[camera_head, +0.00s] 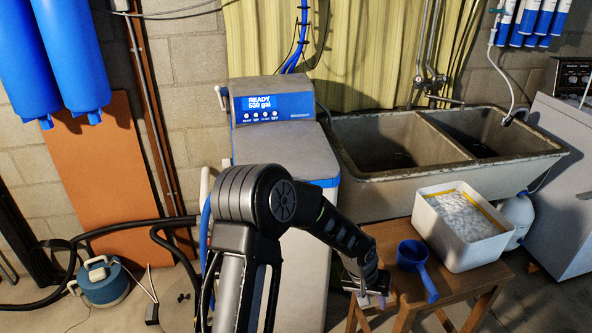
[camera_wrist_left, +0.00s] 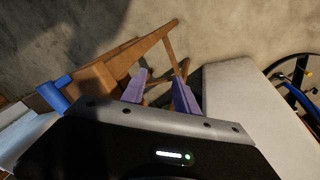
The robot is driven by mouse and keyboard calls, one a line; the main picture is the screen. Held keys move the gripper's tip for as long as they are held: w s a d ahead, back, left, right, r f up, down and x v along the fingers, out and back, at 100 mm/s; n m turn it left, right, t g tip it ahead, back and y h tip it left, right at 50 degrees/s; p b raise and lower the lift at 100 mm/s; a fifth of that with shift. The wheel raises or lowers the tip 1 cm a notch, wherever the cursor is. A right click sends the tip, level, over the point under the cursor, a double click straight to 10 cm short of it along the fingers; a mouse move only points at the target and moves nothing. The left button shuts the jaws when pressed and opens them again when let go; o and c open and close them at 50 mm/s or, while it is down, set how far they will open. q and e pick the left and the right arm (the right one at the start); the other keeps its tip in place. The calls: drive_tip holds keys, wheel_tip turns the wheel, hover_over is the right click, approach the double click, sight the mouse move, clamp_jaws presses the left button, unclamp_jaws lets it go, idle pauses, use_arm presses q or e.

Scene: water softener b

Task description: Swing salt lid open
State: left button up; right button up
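The water softener is a pale cabinet with a blue display reading "READY 530 gal" in the head view. Its grey salt lid (camera_head: 285,152) lies flat and shut over the top, in front of the display. My left arm crosses in front of the cabinet. My left gripper (camera_head: 369,298) is to the right of the cabinet and lower than the lid, by the stool's left edge. In the left wrist view its purple fingers (camera_wrist_left: 158,88) are spread with nothing between them. A pale surface, likely the cabinet side, is right of them. My right gripper is not in view.
A wooden stool (camera_head: 458,285) holds a white tub of salt (camera_head: 452,243) and a blue scoop (camera_head: 413,257). A double concrete sink (camera_head: 370,179) stands behind. Blue tanks (camera_head: 73,55) hang at left, and black hoses and a small blue container (camera_head: 103,283) lie on the floor.

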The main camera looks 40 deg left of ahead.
use_arm(q)
drive_tip(key=w+a+r+n+y, duration=0.2)
drive_tip(key=w+a+r+y, duration=0.15)
drive_tip(key=a+r, duration=0.8)
drive_tip(key=s+a+r+n+y, duration=0.3)
drive_tip(key=a+r+n, duration=0.1)
drive_tip(key=a+r, duration=1.2)
wheel_tip(320, 180, up, 2)
drive_tip(key=shift+r+n, duration=0.15)
drive_tip(key=shift+n, duration=0.15)
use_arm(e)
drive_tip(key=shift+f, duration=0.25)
